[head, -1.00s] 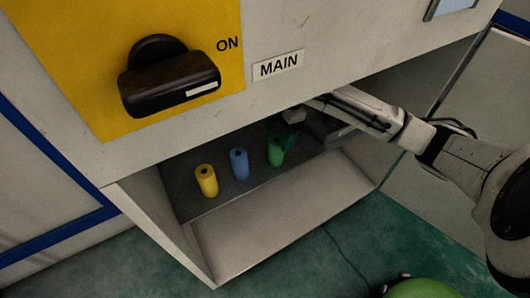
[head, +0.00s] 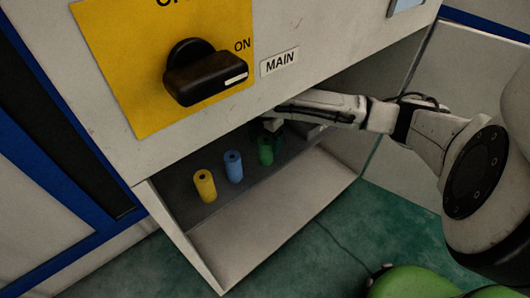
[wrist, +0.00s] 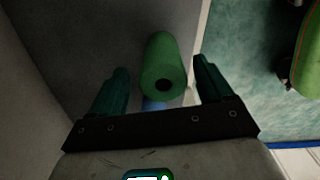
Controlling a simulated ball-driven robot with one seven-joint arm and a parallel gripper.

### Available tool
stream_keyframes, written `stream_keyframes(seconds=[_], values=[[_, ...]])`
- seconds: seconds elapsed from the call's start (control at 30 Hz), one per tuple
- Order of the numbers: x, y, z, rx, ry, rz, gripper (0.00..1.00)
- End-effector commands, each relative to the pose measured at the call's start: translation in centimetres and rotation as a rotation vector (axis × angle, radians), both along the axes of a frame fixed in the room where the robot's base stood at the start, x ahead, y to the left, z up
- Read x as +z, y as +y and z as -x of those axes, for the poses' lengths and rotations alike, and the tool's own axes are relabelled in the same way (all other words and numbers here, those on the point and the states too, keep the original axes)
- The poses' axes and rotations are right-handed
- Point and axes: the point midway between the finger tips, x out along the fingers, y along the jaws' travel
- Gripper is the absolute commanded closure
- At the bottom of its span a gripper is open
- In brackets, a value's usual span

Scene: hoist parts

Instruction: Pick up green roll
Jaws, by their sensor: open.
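In the wrist view the green roll (wrist: 163,68) lies between and just beyond the two dark green fingers. My gripper (wrist: 160,80) is open, one finger on each side of the roll, with a gap on the right. In the head view my gripper (head: 274,128) is at the green roll, partly hidden under the cabinet's upper edge.
The cabinet's upper panel, with a black switch (head: 205,72), overhangs the shelf. A pale ledge (head: 275,215) in front is clear.

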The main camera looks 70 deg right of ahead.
Motion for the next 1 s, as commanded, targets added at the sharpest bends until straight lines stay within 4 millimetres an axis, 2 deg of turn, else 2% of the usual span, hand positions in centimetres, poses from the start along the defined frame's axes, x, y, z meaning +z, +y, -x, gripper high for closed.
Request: stream_keyframes(seconds=[0.03,0.23,0.53,1.0], values=[[-1.1,0.0,0.1,-0.001,0.002,0.0,0.2],[-3.9,0.1,0.3,-0.001,0.001,0.0,0.2],[-4.2,0.1,0.3,-0.001,0.0,0.0,0.21],[-4.2,0.1,0.3,-0.002,0.0,0.0,0.66]])
